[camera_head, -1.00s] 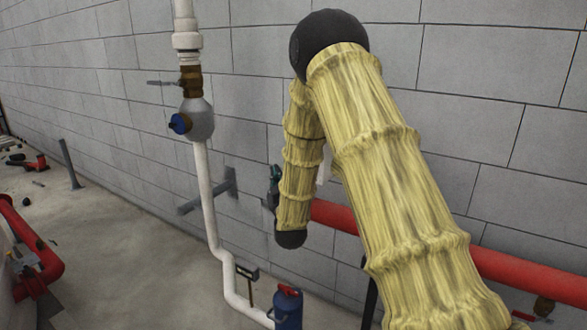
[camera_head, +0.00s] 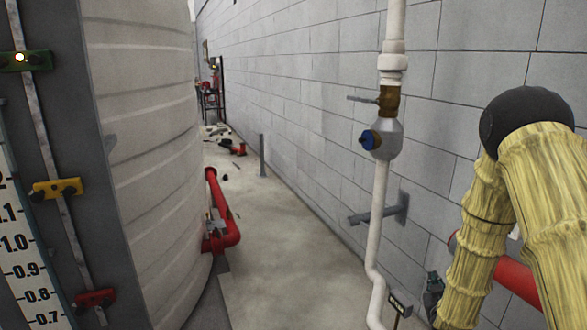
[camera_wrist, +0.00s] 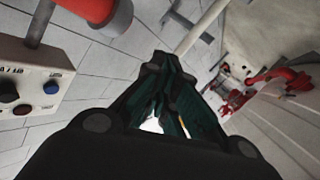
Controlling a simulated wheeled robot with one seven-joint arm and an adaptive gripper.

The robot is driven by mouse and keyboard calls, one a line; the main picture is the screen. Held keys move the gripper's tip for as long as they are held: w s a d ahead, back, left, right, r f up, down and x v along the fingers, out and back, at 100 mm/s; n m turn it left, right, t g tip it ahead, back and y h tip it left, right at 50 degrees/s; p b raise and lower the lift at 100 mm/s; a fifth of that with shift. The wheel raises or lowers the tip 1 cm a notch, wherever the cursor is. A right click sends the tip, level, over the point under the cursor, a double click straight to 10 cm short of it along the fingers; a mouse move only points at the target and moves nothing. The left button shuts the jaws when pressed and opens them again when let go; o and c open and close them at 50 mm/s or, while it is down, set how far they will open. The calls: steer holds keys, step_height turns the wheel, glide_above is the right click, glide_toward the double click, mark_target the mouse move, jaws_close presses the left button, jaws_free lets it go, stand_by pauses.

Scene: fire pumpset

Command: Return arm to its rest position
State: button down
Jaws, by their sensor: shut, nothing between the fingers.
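My arm (camera_head: 543,190), in a yellow ribbed sleeve with a dark round elbow, is bent at the right edge of the head view. Its forearm hangs down in front of the block wall. My gripper (camera_wrist: 167,62) shows in the wrist view with its dark green fingers together, shut and empty. In the head view the gripper is mostly hidden; a small dark shape beside the forearm's lower end is too unclear to tell.
A red pipe (camera_head: 518,280) runs behind the forearm. A large ribbed tank (camera_head: 150,150) fills the left. A control box (camera_wrist: 30,80) is left in the wrist view.

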steer(key=s+a+f+g+y, duration=0.2)
steer(key=s+a+f+g, duration=0.25)
steer(key=s+f, duration=0.55)
steer(key=s+a+f+g+y, duration=0.1)
steer(key=s+a+f+g, duration=0.2)
steer(key=s+a+f, duration=0.5)
steer(key=s+a+f+g, duration=0.2)
steer(key=s+f, duration=0.2)
steer(key=s, duration=0.5)
steer(key=s+a+f+m+g+y, duration=0.1)
steer(key=s+a+f+g, duration=0.1)
steer(key=s, duration=0.8)
steer(key=s+a+f+g+y, duration=0.1)
steer(key=s+a+f+g, duration=0.1)
steer(key=s+f, duration=0.4)
steer(key=s+g, duration=0.1)
steer(key=s, duration=0.2)
steer(key=shift+s+a+g, duration=0.2)
steer(key=shift+s+g, duration=0.05)
steer(key=shift+g, duration=0.1)
steer(key=shift+f, duration=0.1)
